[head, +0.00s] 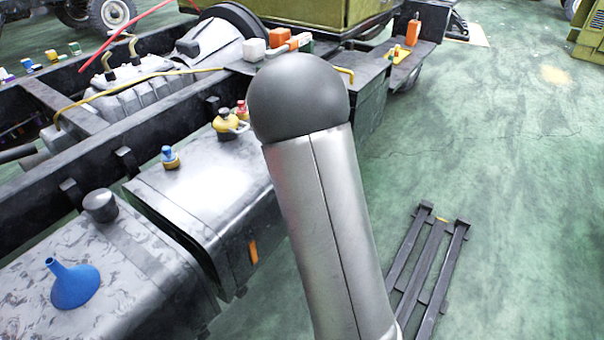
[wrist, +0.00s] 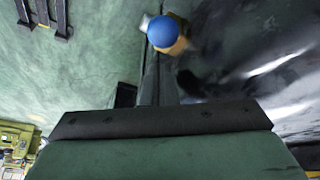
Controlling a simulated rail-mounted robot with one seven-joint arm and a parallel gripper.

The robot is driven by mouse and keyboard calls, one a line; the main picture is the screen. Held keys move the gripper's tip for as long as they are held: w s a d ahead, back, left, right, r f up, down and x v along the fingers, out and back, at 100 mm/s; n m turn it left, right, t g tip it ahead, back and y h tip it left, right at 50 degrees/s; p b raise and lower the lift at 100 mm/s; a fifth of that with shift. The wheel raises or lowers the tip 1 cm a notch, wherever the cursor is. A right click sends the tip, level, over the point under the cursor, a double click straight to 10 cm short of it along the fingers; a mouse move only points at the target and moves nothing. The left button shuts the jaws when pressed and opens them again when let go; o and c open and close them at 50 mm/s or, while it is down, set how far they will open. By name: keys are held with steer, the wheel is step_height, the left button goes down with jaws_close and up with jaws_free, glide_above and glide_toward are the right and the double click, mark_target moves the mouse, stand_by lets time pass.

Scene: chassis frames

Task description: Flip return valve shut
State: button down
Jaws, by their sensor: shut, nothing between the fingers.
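A small valve-like fitting with a blue top and a brass-coloured body (head: 170,157) stands upright on the silver tank (head: 205,190) in the head view. A blue round knob (wrist: 163,32) over an orange-brown part shows in the wrist view; I cannot tell if it is the same fitting. No label shows which part is the return valve. My gripper (wrist: 157,75) is shut and empty, its dark fingers pointing toward the blue knob. Contact cannot be made out. In the head view my arm hides the gripper and the tank's right end.
A yellow fitting with a black cap (head: 227,122) and a red-topped one (head: 241,108) stand farther back on the tank. A blue funnel (head: 74,284) sits on the nearer tank. A dark metal stand (head: 428,262) lies on the green floor, which is open at right.

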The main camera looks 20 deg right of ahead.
steer(key=shift+r+p, duration=0.65)
steer(key=shift+r, duration=0.15)
